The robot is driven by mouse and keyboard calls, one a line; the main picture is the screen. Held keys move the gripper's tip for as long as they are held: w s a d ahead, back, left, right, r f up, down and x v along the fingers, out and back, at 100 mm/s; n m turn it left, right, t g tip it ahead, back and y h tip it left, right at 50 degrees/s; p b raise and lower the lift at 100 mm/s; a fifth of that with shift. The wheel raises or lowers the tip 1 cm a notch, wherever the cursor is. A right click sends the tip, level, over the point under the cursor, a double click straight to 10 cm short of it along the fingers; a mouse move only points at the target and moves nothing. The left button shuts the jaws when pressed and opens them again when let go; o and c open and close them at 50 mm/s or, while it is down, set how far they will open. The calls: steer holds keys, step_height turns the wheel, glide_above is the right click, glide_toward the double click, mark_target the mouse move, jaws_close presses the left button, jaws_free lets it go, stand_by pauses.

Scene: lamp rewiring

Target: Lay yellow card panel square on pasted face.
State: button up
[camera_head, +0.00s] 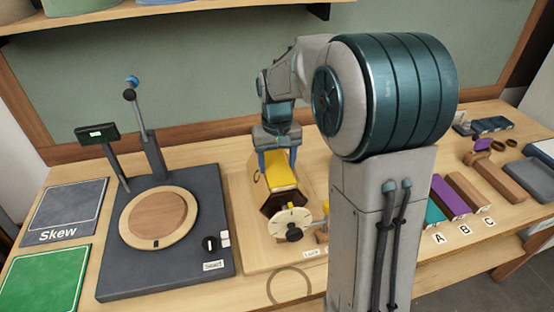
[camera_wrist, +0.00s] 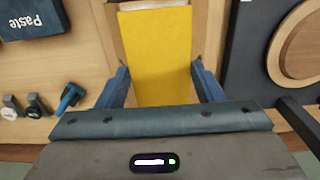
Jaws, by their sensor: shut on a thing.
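The yellow card panel (camera_head: 283,176) is between the fingers of my gripper (camera_head: 277,160). In the wrist view the yellow card panel (camera_wrist: 156,60) fills the space between the two blue fingers of my gripper (camera_wrist: 160,82). My gripper is shut on it. In the head view the panel is at the top of a dark, faceted block (camera_head: 280,201) on the wooden fixture behind a cream dial (camera_head: 291,222). I cannot tell whether the panel touches the block. The pasted face is hidden. A pale strip (camera_wrist: 155,5) shows past the panel's far edge in the wrist view.
A dark press station (camera_head: 205,267) with a round wooden plate (camera_head: 160,217) stands left of the fixture. A green mat (camera_head: 45,280) and a Skew mat (camera_head: 64,212) lie at the far left. Coloured bars (camera_head: 450,197) marked A, B and C lie right of my arm.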

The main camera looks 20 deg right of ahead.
mark_target(277, 167)
steer(key=shift+f, duration=0.15)
steer(key=o, duration=1.1)
steer(key=shift+c, duration=0.2)
step_height(277, 167, up, 12)
steer(key=s+f+t, duration=0.1)
steer(key=s+f, duration=0.3)
steer(key=s, duration=0.6)
steer(key=s+f+t, duration=0.2)
steer(key=s+f, duration=0.2)
steer(key=s, duration=0.7)
steer(key=shift+f+b, duration=0.2)
steer(key=shift+b, duration=0.15)
steer(key=shift+s, duration=0.1)
